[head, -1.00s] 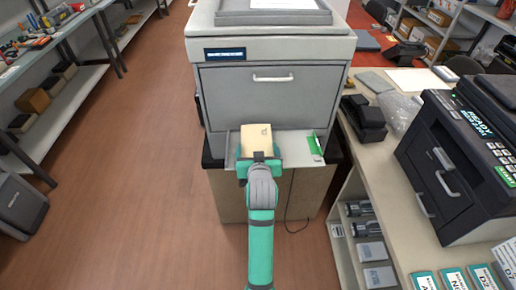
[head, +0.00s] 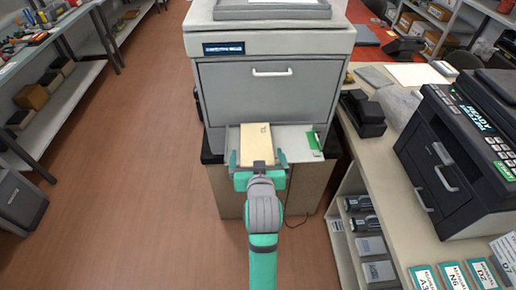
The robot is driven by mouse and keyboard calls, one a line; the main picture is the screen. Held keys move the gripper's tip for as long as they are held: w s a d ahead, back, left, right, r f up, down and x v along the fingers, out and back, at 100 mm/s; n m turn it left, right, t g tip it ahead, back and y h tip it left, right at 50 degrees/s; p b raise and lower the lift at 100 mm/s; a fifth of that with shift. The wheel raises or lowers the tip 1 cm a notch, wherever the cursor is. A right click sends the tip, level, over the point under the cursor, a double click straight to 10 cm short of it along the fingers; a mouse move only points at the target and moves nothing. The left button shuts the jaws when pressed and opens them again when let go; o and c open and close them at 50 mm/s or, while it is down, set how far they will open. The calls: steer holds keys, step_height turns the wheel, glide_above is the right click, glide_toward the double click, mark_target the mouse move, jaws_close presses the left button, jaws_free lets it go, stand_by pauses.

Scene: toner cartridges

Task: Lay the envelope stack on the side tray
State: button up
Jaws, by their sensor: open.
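The envelope stack (head: 257,143) is a tan block lying on the left part of the side tray (head: 294,138), a light grey shelf on the front of the big grey printer. My gripper (head: 258,162) is at the near end of the stack. Its teal fingers are spread, one on each side of the stack, with a gap visible beside it. The underside of the stack is hidden, and my gripper and wrist cover the tray's front edge in part.
A green piece (head: 313,141) sits at the tray's right end. The grey printer (head: 268,90) rises right behind the tray. A counter with a black machine (head: 465,160) stands at right, and shelves (head: 60,75) at left. The wooden floor at left is clear.

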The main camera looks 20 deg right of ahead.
steer(key=s+a+f+n+t+y, duration=0.1)
steer(key=s+a+f, duration=0.45)
steer(key=s, duration=0.25)
steer(key=s+a+f+n+y, duration=0.1)
steer(key=s+a+f, duration=0.3)
steer(key=s+f, duration=0.35)
steer(key=s+a+y, duration=0.1)
steer(key=s+a, duration=0.2)
steer(key=s, duration=0.7)
steer(key=s+a+n+t, duration=0.1)
steer(key=s+a, duration=0.3)
steer(key=s, duration=0.7)
steer(key=shift+s+a+r+y, duration=0.15)
steer(key=shift+s+r+y, duration=0.15)
steer(key=shift+y, duration=0.1)
